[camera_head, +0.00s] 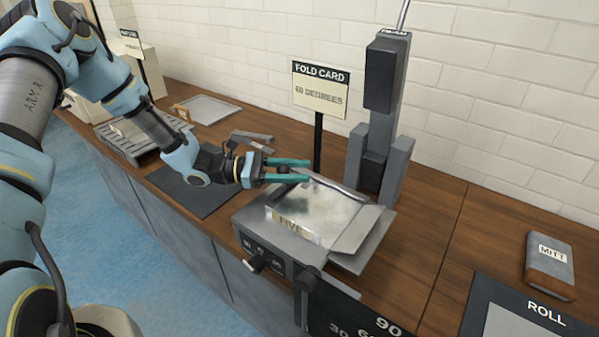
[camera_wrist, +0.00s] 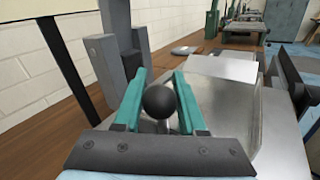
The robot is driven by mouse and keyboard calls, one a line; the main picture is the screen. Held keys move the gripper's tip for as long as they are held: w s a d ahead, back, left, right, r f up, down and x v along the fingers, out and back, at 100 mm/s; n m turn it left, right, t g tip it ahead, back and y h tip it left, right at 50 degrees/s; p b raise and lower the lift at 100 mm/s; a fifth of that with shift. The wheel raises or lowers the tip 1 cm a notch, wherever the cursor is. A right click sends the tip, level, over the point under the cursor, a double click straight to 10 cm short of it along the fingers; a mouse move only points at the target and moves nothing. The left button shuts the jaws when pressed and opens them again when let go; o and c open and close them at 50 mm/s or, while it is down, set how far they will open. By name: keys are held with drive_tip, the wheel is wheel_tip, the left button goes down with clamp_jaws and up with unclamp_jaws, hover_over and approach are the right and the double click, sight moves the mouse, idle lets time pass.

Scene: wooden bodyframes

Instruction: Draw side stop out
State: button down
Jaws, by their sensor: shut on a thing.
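A black ball knob (camera_wrist: 160,101) on a short pale rod sits between the teal fingers of my gripper (camera_wrist: 159,78) in the wrist view. I take it to be the side stop's knob; the rest of the stop is hidden. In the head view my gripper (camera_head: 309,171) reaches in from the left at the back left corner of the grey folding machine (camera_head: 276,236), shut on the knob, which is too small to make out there. A shiny sheet (camera_head: 318,207) lies on the machine's bed, with a label reading FIVE at its front.
A sign (camera_head: 320,88) reads FOLD CARD 60 DEGREES on a post behind the machine. A tall dark column (camera_head: 383,85) stands at the back right. A MITT pad (camera_head: 550,265) lies far right.

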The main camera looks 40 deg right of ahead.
sight(286, 166)
drive_tip(key=shift+w+a, duration=0.2)
drive_tip(key=shift+w, duration=0.55)
drive_tip(key=shift+w+a, duration=0.15)
drive_tip(key=shift+w, duration=0.55)
drive_tip(key=shift+c, duration=2.4)
unclamp_jaws()
drive_tip(key=b+v, duration=0.4)
drive_tip(key=v, duration=0.7)
